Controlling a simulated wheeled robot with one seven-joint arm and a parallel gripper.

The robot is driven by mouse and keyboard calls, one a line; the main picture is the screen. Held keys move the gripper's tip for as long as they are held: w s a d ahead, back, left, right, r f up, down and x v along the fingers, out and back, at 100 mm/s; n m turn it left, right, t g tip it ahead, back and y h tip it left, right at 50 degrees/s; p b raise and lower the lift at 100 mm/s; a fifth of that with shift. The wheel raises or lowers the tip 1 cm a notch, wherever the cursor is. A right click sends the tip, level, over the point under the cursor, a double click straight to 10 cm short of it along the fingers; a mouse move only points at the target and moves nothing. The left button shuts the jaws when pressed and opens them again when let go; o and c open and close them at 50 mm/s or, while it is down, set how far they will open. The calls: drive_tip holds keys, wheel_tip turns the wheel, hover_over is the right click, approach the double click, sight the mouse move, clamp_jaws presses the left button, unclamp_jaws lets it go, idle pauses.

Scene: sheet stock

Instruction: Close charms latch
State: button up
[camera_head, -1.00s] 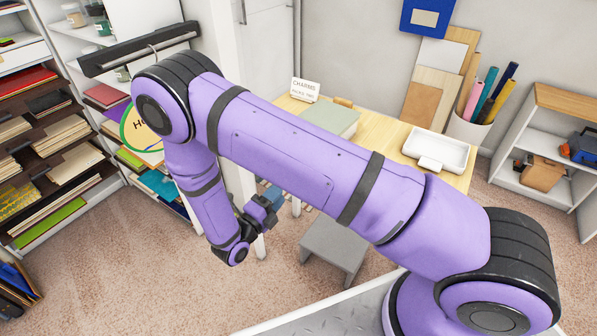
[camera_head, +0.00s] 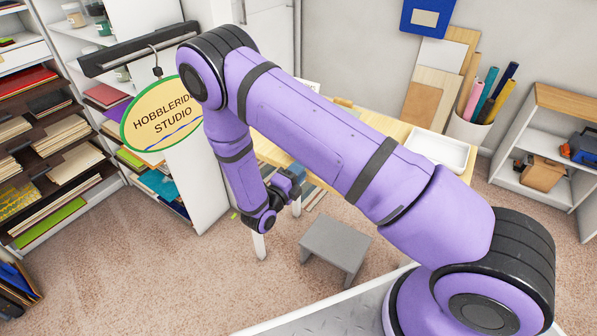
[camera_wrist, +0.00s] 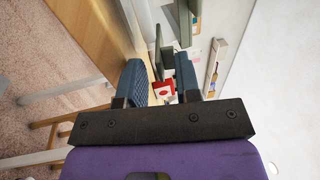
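My gripper (camera_head: 285,187) hangs low in front of the wooden table in the head view. In the wrist view my gripper (camera_wrist: 160,70) is open, its two blue-grey fingers apart with nothing held. A small red-and-white thing (camera_wrist: 163,90) shows beyond the fingers, too small to identify. Dark green flat pieces (camera_wrist: 184,22) stand farther off. In the head view my arm covers most of the tabletop, including the CHARMS card. I cannot make out the charms latch in either view.
The wooden table (camera_head: 396,133) carries a white tray (camera_head: 437,150) at its right. A grey stool (camera_head: 336,247) stands on the floor. A round HOBBLERIDGE STUDIO sign (camera_head: 158,115) hangs at left beside shelves of sheet stock. A bin of rolls (camera_head: 470,132) stands at right.

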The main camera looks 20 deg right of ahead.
clamp_jaws()
drive_tip(key=shift+r, duration=0.1)
